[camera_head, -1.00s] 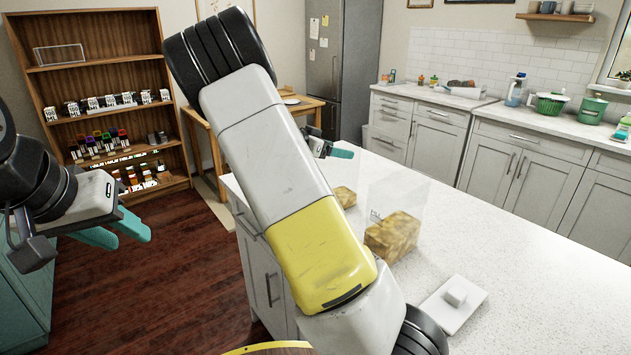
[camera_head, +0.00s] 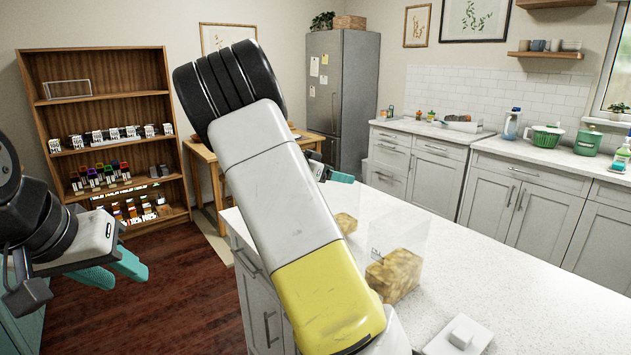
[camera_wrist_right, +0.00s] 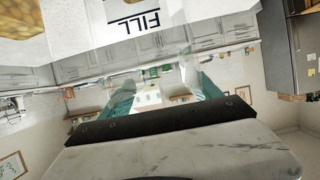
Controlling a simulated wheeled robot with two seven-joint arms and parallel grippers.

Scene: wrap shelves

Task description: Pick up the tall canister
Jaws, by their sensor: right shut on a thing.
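Clear see-through containers with golden contents stand on the white counter. The larger one (camera_head: 395,272) has dark lettering on its wall; a smaller golden block (camera_head: 345,222) sits behind it, partly hidden by my right arm. I cannot tell for sure which is the tall canister. My right gripper shows only a teal fingertip (camera_head: 342,177) above that block. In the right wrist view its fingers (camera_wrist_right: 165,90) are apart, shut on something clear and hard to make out. A clear wall marked "FILL" (camera_wrist_right: 90,22) fills the top there. My left gripper (camera_head: 128,276) is open and empty at the left.
A white lid with a knob (camera_head: 460,338) lies on the counter (camera_head: 520,280) at the near right. A wooden shelf (camera_head: 100,98) with small items stands back left. Cabinets and a fridge (camera_head: 342,95) line the back. The counter's right side is clear.

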